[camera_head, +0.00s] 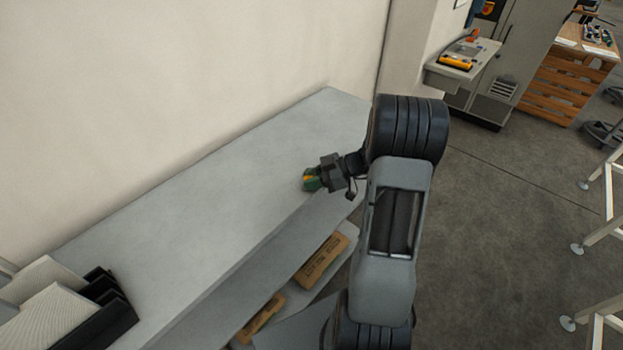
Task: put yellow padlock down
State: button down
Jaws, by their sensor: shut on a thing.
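My gripper (313,179) is above or at the front part of the grey shelf top (220,190), near its right end. It is shut on the yellow padlock (308,178), which shows only as a small orange-yellow patch between dark green parts at the gripper's tip. Most of the padlock is hidden by the gripper. I cannot tell whether the padlock touches the shelf top or hangs a little above it.
Black holders with white papers (70,305) stand at the shelf's left end. Cardboard boxes (322,258) lie on the lower shelf. A cream wall (180,80) runs behind. The middle of the shelf top is clear. White frame legs (603,230) stand at right.

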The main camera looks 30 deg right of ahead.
jog(key=shift+f, duration=0.15)
jog(key=c, duration=1)
grip_release()
jog(key=shift+o, duration=0.2)
